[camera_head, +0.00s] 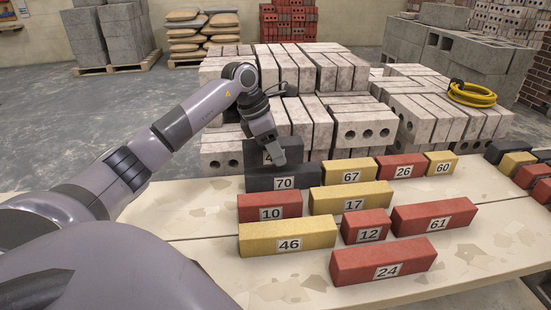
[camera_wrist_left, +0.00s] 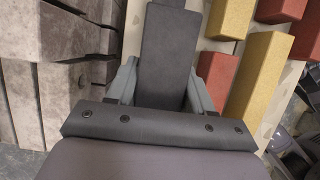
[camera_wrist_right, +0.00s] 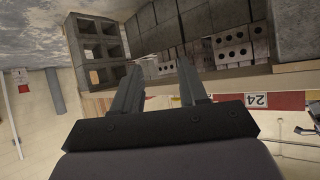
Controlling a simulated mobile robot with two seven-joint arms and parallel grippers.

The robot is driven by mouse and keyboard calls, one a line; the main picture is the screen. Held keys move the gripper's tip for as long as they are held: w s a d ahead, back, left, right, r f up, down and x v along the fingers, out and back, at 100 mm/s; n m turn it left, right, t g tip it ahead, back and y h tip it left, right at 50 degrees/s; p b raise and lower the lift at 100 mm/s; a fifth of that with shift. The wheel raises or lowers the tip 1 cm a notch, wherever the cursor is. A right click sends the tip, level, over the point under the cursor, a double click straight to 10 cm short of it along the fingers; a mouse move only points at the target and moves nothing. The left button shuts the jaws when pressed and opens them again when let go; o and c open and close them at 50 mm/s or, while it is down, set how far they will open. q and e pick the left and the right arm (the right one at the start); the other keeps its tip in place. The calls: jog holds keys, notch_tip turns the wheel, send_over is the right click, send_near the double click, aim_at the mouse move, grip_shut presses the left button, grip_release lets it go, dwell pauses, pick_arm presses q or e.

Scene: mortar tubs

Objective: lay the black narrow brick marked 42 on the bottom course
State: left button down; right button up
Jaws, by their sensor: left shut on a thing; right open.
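My left gripper (camera_head: 270,140) is shut on a black brick (camera_head: 258,147). A finger covers much of its label, so its number does not read fully. The held brick appears just above or behind the black brick marked 70 (camera_head: 284,183); I cannot tell whether they touch. My right gripper (camera_wrist_right: 160,88) is open and empty in the right wrist view and out of the head view. Which bricks form the bottom course is not clear.
On the pale table (camera_head: 200,262) stand red and yellow bricks, including 10 (camera_head: 268,206), 46 (camera_head: 287,238) and 67 (camera_head: 349,171). More black, yellow and red bricks (camera_head: 518,163) sit at the right edge. Pale brick stacks (camera_head: 340,75) rise behind the table.

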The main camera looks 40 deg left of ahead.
pick_arm(q)
jog(key=shift+f, duration=1.2)
jog(key=shift+c, duration=2.2)
grip_release()
pick_arm(e)
jog(key=shift+w+a+r, duration=0.2)
jog(key=shift+w+r, duration=0.05)
pick_arm(q)
jog(key=p+v, duration=0.2)
jog(key=v, duration=0.9)
jog(key=shift+w, duration=0.1)
jog(key=shift+s+a+r, duration=0.15)
jog(key=shift+s+r, duration=0.05)
jog(key=shift+r, duration=0.4)
pick_arm(e)
jog(key=shift+s+d+f+m+h, duration=0.15)
jog(key=shift+s+d+f, duration=0.15)
jog(key=shift+d, duration=0.15)
jog(key=shift+s+d+f+m+h, duration=0.15)
jog(key=shift+s+d+f, duration=0.1)
jog(key=shift+d, duration=0.2)
